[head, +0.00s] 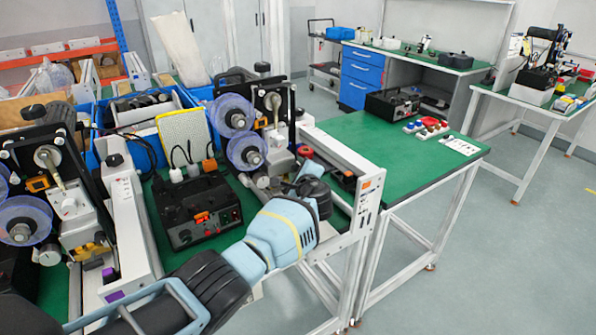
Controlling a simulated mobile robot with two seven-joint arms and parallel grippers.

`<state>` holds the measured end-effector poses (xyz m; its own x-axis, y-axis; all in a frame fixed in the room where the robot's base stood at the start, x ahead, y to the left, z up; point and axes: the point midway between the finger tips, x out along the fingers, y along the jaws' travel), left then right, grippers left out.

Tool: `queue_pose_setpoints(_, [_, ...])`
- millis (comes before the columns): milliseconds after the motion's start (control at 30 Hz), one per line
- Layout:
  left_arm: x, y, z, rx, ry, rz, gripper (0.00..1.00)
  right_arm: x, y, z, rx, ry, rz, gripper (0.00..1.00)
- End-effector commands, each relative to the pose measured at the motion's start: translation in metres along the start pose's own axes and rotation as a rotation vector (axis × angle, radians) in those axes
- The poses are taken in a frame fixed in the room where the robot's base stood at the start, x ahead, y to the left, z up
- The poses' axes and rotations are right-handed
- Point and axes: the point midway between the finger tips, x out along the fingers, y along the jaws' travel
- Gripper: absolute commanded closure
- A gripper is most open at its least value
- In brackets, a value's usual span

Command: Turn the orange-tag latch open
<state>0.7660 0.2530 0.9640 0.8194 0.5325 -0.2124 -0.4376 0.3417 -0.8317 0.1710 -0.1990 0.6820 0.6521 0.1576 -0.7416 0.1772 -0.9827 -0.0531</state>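An orange tag (366,185) sits on the near end of the white rail (345,150) of the right-hand coder machine (255,120). I cannot clearly make out the latch itself at this size. My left gripper (308,172) is at the machine's front, just left of the rail and of the orange tag. My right gripper is not in view.
A black power box (198,208) with cables stands left of my forearm. Another coder with a purple tag (115,296) is at the left. Blue bins (140,110) stand behind. The green table (400,165) to the right has bare room, with small coloured parts (428,126) farther back.

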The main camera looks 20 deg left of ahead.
Motion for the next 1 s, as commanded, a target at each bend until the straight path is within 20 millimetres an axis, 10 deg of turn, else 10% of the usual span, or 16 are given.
queue_pose_setpoints(300, [0.000,0.000,0.000,0.000,0.000,0.000,1.00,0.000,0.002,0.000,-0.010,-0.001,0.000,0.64])
queue_pose_setpoints(1000, [0.002,0.011,-0.005,-0.296,0.002,-0.120,1.00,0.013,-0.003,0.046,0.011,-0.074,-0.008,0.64])
